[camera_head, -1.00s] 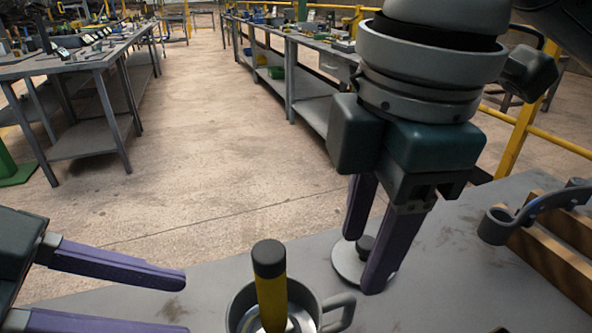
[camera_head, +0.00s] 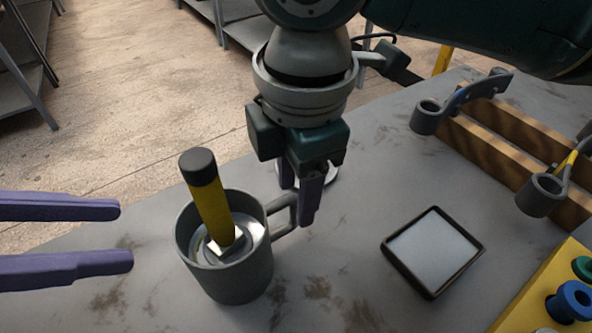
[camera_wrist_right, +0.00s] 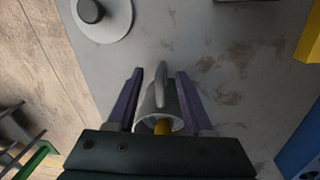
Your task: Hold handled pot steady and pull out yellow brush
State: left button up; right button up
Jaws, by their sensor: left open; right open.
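The handled pot (camera_head: 240,275) is a dark grey mug standing upright on the table, its handle (camera_head: 290,213) pointing right. The yellow brush (camera_head: 213,205), with a black end, stands tilted in the pot; its lower end is hidden inside. My left gripper (camera_head: 126,236) is open and empty, left of the pot and apart from it. My right gripper (camera_head: 298,207) is open at the handle. In the right wrist view its two fingers (camera_wrist_right: 160,72) lie on either side of the handle (camera_wrist_right: 162,88), with the pot (camera_wrist_right: 155,118) behind; I cannot tell whether they touch it.
A round lid (camera_wrist_right: 108,22) with a black knob lies behind my right gripper. A black-rimmed square tray (camera_head: 471,262) is right of the pot. Wooden bars (camera_head: 520,135) with grey ring-ended holders and a yellow block (camera_head: 530,300) with knobs stand further right.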

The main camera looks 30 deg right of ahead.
jog(key=shift+c, duration=0.2)
grip_shut()
dwell(1.1)
